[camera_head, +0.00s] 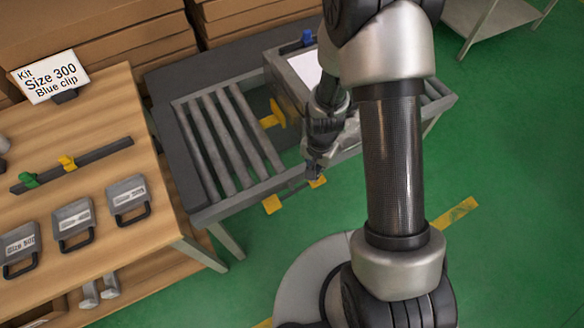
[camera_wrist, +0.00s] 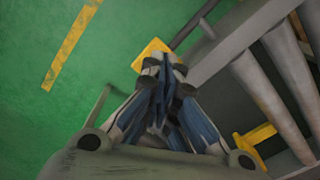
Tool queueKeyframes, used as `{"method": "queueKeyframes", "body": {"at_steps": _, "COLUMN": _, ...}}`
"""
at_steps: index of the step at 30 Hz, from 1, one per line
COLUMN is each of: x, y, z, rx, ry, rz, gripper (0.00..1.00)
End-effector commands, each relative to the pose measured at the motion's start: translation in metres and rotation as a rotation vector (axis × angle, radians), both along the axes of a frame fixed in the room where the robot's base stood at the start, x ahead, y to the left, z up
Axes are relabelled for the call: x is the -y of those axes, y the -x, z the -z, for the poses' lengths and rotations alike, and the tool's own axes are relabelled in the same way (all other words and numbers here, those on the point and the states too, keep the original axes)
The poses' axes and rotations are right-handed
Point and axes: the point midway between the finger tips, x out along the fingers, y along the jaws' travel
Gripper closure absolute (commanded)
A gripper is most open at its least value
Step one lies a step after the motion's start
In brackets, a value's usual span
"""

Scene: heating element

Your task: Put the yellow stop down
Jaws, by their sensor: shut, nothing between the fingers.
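A yellow stop plate (camera_head: 317,182) is at the front edge of the roller conveyor, right by my gripper (camera_head: 313,168). In the wrist view a yellow plate (camera_wrist: 150,52) is just beyond my fingertips (camera_wrist: 165,68), beside a dark rod that runs to the conveyor frame. My gripper is shut and empty. The fingers partly cover the plate, and I cannot tell whether they touch it. A second yellow plate (camera_head: 272,204) is further left along the same edge. A yellow bracket (camera_head: 273,113) stands beyond the rollers, and a yellow part (camera_wrist: 258,135) shows beside the frame in the wrist view.
The roller conveyor (camera_head: 215,140) carries a grey box (camera_head: 290,75) at its far side, partly behind my arm. Green floor (camera_head: 500,200) is clear on the right.

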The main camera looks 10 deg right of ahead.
Motion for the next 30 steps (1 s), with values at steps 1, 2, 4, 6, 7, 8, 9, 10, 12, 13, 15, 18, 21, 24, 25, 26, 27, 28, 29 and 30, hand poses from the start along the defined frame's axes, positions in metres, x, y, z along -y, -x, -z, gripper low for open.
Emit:
{"method": "queueKeyframes", "body": {"at_steps": 1, "x": 0.0, "y": 0.0, "z": 0.001, "rx": 0.0, "ry": 0.0, "rz": 0.0, "gripper": 1.0}}
{"method": "queueKeyframes", "body": {"at_steps": 2, "x": 0.0, "y": 0.0, "z": 0.002, "rx": 0.0, "ry": 0.0, "rz": 0.0, "gripper": 1.0}}
{"method": "queueKeyframes", "body": {"at_steps": 4, "x": 0.0, "y": 0.0, "z": 0.003, "rx": 0.0, "ry": 0.0, "rz": 0.0, "gripper": 1.0}}
{"method": "queueKeyframes", "body": {"at_steps": 6, "x": 0.0, "y": 0.0, "z": 0.004, "rx": 0.0, "ry": 0.0, "rz": 0.0, "gripper": 1.0}}
{"method": "queueKeyframes", "body": {"at_steps": 7, "x": 0.0, "y": 0.0, "z": 0.004, "rx": 0.0, "ry": 0.0, "rz": 0.0, "gripper": 1.0}}
{"method": "queueKeyframes", "body": {"at_steps": 8, "x": 0.0, "y": 0.0, "z": 0.005, "rx": 0.0, "ry": 0.0, "rz": 0.0, "gripper": 1.0}}
{"method": "queueKeyframes", "body": {"at_steps": 9, "x": 0.0, "y": 0.0, "z": 0.005, "rx": 0.0, "ry": 0.0, "rz": 0.0, "gripper": 1.0}}
{"method": "queueKeyframes", "body": {"at_steps": 10, "x": 0.0, "y": 0.0, "z": 0.006, "rx": 0.0, "ry": 0.0, "rz": 0.0, "gripper": 1.0}}
{"method": "queueKeyframes", "body": {"at_steps": 12, "x": 0.0, "y": 0.0, "z": 0.007, "rx": 0.0, "ry": 0.0, "rz": 0.0, "gripper": 1.0}}
{"method": "queueKeyframes", "body": {"at_steps": 13, "x": 0.0, "y": 0.0, "z": 0.007, "rx": 0.0, "ry": 0.0, "rz": 0.0, "gripper": 1.0}}
{"method": "queueKeyframes", "body": {"at_steps": 15, "x": 0.0, "y": 0.0, "z": 0.009, "rx": 0.0, "ry": 0.0, "rz": 0.0, "gripper": 1.0}}
{"method": "queueKeyframes", "body": {"at_steps": 18, "x": 0.0, "y": 0.0, "z": 0.01, "rx": 0.0, "ry": 0.0, "rz": 0.0, "gripper": 1.0}}
{"method": "queueKeyframes", "body": {"at_steps": 21, "x": 0.0, "y": 0.0, "z": 0.011, "rx": 0.0, "ry": 0.0, "rz": 0.0, "gripper": 1.0}}
{"method": "queueKeyframes", "body": {"at_steps": 24, "x": 0.0, "y": 0.0, "z": 0.013, "rx": 0.0, "ry": 0.0, "rz": 0.0, "gripper": 1.0}}
{"method": "queueKeyframes", "body": {"at_steps": 25, "x": 0.0, "y": 0.0, "z": 0.013, "rx": 0.0, "ry": 0.0, "rz": 0.0, "gripper": 1.0}}
{"method": "queueKeyframes", "body": {"at_steps": 26, "x": 0.0, "y": 0.0, "z": 0.014, "rx": 0.0, "ry": 0.0, "rz": 0.0, "gripper": 1.0}}
{"method": "queueKeyframes", "body": {"at_steps": 27, "x": 0.0, "y": 0.0, "z": 0.014, "rx": 0.0, "ry": 0.0, "rz": 0.0, "gripper": 1.0}}
{"method": "queueKeyframes", "body": {"at_steps": 28, "x": 0.0, "y": 0.0, "z": 0.015, "rx": 0.0, "ry": 0.0, "rz": 0.0, "gripper": 1.0}}
{"method": "queueKeyframes", "body": {"at_steps": 29, "x": 0.0, "y": 0.0, "z": 0.015, "rx": 0.0, "ry": 0.0, "rz": 0.0, "gripper": 1.0}}
{"method": "queueKeyframes", "body": {"at_steps": 30, "x": 0.0, "y": 0.0, "z": 0.016, "rx": 0.0, "ry": 0.0, "rz": 0.0, "gripper": 1.0}}
